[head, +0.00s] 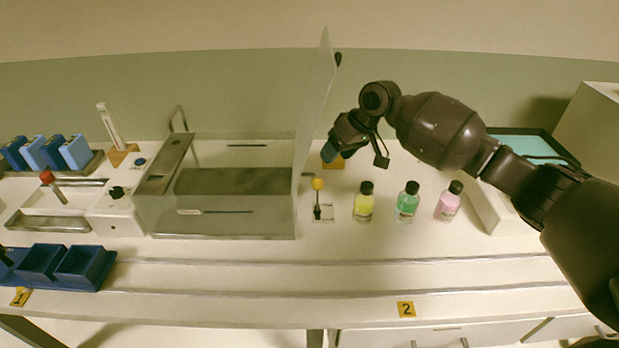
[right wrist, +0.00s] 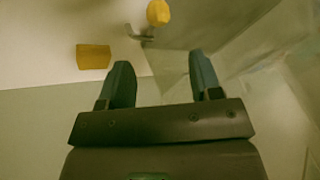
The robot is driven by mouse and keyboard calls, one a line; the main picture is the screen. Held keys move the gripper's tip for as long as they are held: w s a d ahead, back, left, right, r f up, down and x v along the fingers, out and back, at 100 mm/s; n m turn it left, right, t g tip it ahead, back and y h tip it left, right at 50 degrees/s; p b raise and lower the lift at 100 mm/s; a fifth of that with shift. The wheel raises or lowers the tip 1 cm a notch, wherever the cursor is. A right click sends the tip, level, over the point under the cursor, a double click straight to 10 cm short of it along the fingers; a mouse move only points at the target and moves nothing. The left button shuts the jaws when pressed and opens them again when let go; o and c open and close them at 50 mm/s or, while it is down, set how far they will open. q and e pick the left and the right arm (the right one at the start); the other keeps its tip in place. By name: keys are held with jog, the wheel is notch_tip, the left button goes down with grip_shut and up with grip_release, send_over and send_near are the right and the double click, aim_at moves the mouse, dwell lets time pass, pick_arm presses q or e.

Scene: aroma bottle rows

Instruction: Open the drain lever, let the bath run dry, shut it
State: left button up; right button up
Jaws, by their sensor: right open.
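The bath (head: 222,222) is a clear-walled tank left of centre in the head view; its liquid level is hard to tell. A lever with a yellow ball knob (head: 318,184) stands upright on a small plate just right of the bath. Its knob (right wrist: 158,12) also shows at the top of the right wrist view. My right gripper (head: 333,152) is above the counter behind the lever, apart from it. Its two blue-grey fingers (right wrist: 162,75) are open with nothing between them. My left gripper is out of view.
A clear panel (head: 315,110) stands upright between the bath and my right gripper. An orange block (right wrist: 93,56) lies close by. Yellow (head: 364,204), green (head: 407,204) and pink (head: 448,204) bottles stand right of the lever. A red-knobbed lever (head: 47,177) is far left.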

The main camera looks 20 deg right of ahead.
aim_at(318, 178)
jog(key=b+x, duration=0.2)
jog(key=x, duration=0.8)
jog(key=shift+f, duration=0.3)
jog(key=shift+c, duration=0.4)
grip_shut()
